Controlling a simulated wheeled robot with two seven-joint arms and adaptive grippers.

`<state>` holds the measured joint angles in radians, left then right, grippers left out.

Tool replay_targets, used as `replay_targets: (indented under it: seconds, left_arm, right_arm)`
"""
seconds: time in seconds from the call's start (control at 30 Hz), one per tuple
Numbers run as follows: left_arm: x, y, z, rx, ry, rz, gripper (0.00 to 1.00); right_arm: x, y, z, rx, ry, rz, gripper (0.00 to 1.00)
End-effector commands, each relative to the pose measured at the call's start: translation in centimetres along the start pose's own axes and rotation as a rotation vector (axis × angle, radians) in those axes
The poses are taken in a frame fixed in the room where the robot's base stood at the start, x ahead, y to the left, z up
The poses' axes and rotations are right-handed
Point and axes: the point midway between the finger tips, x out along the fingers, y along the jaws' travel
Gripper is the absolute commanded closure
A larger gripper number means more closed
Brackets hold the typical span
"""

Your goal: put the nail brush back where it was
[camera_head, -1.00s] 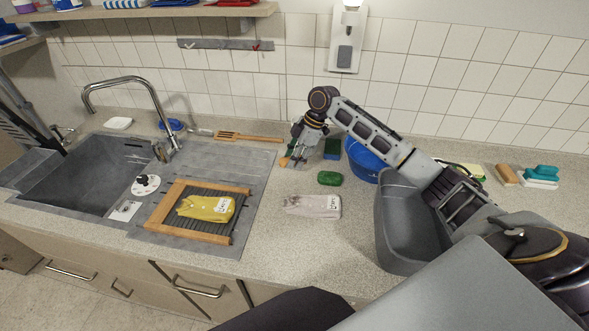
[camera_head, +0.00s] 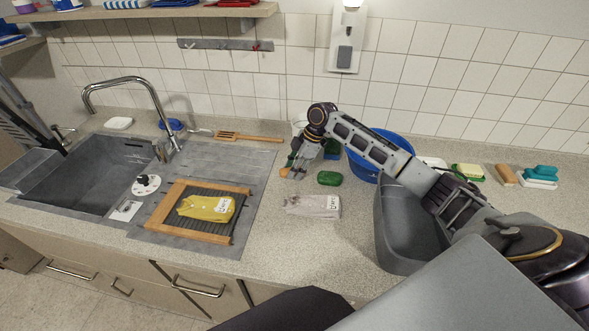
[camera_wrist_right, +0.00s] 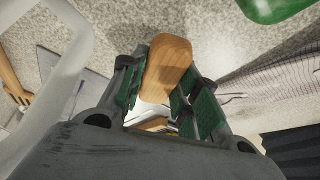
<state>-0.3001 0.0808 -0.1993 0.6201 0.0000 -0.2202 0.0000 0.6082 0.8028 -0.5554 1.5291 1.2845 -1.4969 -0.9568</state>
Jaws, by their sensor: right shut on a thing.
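My right gripper (camera_head: 290,172) reaches in from the right and hangs over the counter, left of a green oval thing. Its green-padded fingers (camera_wrist_right: 170,100) are shut on a wooden block with rounded ends, which looks like the nail brush (camera_wrist_right: 167,66). In the head view only a small orange-brown end of the nail brush (camera_head: 284,172) shows below the fingers. I cannot tell whether it touches the counter. My left gripper is not in view.
The green oval thing (camera_head: 329,179) and a folded grey cloth (camera_head: 312,206) lie close by. A blue basin (camera_head: 384,158) and grey tub (camera_head: 402,238) stand right. A wood-framed washboard (camera_head: 168,225) with a yellow packet (camera_head: 206,208) is left. Brushes (camera_head: 541,173) stand far right.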

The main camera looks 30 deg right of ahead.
Motion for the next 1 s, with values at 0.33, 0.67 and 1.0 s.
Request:
replay_targets:
  seconds: [0.33, 0.67, 1.0]
  left_arm:
    - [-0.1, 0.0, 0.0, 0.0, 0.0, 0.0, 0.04]
    - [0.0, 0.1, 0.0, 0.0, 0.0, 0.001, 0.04]
    - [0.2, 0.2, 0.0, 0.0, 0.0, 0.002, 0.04]
  right_arm:
    - [0.2, 0.0, 0.1, 0.001, 0.0, 0.0, 0.6]
    - [-0.2, 0.0, 0.0, 0.0, 0.0, 0.001, 0.6]
    - [-3.6, 0.1, 0.0, 0.0, -0.001, 0.002, 0.6]
